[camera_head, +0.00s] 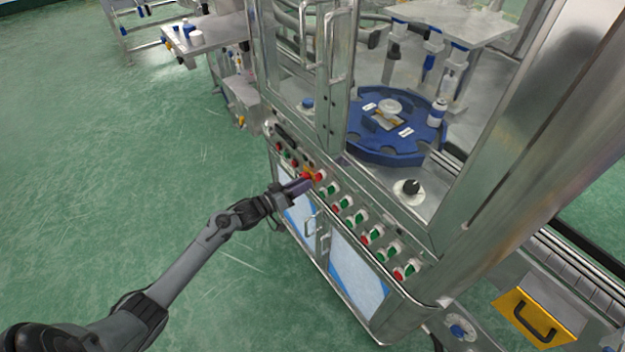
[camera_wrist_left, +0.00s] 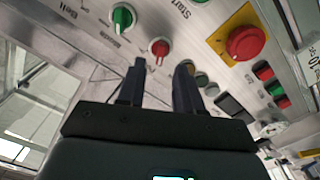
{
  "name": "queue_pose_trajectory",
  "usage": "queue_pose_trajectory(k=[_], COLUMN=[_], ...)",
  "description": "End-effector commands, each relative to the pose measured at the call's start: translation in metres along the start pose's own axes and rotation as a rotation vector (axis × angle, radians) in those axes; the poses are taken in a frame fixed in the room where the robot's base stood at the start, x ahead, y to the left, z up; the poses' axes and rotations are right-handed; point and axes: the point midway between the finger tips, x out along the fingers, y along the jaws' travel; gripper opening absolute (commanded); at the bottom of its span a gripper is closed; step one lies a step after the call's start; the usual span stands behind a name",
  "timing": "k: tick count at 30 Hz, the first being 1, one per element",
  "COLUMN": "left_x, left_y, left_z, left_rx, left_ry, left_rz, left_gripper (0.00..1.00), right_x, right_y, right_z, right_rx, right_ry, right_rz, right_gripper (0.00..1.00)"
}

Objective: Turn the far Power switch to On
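The machine's front control panel (camera_head: 350,215) carries a row of red and green rotary switches. In the left wrist view a red switch (camera_wrist_left: 159,47) sits just beyond my fingertips, and a green switch (camera_wrist_left: 122,17) is up and to its left. The small labels by these knobs are unreadable, so I cannot tell which one is the far Power switch. My left gripper (camera_head: 300,187) is at the panel, close to the emergency stop. In the wrist view the left gripper (camera_wrist_left: 160,76) has its two fingers apart with nothing between them. My right gripper is not in view.
A red emergency stop (camera_wrist_left: 245,42) on a yellow plate is right of the fingers. Red and green push buttons (camera_wrist_left: 268,82) lie beyond it. The machine's metal door frame (camera_head: 334,90) rises behind the panel. A blue turntable (camera_head: 385,140) is inside. Open green floor is at left.

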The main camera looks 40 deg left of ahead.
Motion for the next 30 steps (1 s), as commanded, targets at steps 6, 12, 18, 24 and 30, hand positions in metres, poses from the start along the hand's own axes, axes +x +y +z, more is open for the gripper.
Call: queue_pose_trajectory(k=[6,12,18,24,30], left_x=[0.03,0.043,0.046,0.045,0.045], left_y=[-0.001,0.0,0.0,0.0,0.0], left_z=[0.001,0.0,0.0,0.0,0.0], left_rx=[-0.001,-0.001,-0.001,-0.001,-0.001], left_ry=[0.002,0.001,0.0,0.0,0.0], left_rz=[0.0,-0.001,0.0,0.0,0.0], left_gripper=[0.35,0.35,0.35,0.26,0.0], right_x=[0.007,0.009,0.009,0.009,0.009], right_y=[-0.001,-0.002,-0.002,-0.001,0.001], right_z=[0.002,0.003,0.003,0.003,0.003], right_rx=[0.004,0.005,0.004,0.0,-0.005], right_ry=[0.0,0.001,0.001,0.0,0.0], right_rz=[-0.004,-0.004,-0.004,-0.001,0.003], right_gripper=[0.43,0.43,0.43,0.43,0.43])
